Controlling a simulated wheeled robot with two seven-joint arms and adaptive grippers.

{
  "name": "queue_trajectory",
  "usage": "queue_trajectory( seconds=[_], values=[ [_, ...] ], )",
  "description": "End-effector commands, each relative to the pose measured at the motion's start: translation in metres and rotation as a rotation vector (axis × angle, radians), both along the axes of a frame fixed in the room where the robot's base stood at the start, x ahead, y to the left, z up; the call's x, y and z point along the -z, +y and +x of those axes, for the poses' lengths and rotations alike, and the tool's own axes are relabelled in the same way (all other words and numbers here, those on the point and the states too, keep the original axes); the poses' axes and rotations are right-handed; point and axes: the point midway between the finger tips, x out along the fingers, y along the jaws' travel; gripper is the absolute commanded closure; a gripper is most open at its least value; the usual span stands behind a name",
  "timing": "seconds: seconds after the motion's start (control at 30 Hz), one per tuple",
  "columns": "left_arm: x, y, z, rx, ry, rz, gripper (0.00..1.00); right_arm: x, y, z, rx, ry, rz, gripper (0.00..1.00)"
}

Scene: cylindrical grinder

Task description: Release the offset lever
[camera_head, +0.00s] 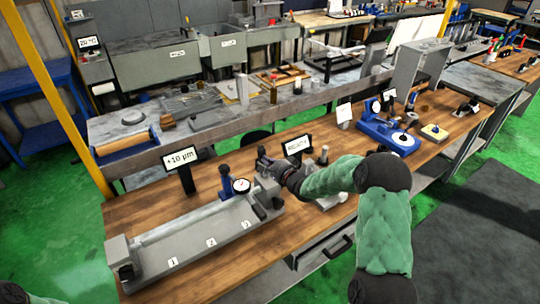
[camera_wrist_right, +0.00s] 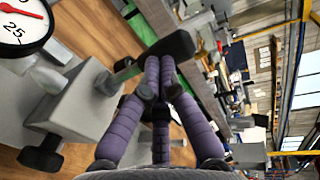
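The grey offset fixture (camera_head: 190,238) lies on the bench at left in the head view, with plates numbered 1, 2 and 3. The offset lever, with a dark bar handle (camera_wrist_right: 165,55) on a grey pin, stands out from its grey block (camera_wrist_right: 78,105) in the right wrist view. My right gripper (camera_head: 266,165) is at the block's far right end; its purple fingers (camera_wrist_right: 160,62) converge at the handle. Whether they grip it or only touch is unclear. In the head view the gripper hides the lever. My left gripper is out of view.
A dial gauge (camera_head: 241,185) sits on the fixture beside a blue stand; its face also shows in the wrist view (camera_wrist_right: 22,22). A "+10 µm" sign (camera_head: 181,158) and another sign (camera_head: 297,145) stand behind. A blue device (camera_head: 388,135) is farther right.

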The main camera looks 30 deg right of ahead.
Motion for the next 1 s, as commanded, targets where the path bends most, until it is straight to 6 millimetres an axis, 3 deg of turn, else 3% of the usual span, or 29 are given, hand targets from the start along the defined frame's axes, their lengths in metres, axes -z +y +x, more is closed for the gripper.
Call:
queue_trajectory(
  seconds=[0.03, 0.3, 1.0],
  values=[
    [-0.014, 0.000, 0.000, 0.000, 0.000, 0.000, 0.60, -0.008, 0.001, 0.004, -0.001, 0.028, -0.003, 1.00],
    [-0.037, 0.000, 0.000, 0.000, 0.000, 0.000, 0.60, -0.005, 0.002, 0.016, -0.001, 0.158, -0.011, 1.00],
    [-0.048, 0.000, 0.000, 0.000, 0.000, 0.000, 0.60, -0.003, 0.002, 0.027, 0.000, 0.151, -0.012, 1.00]
  ],
)
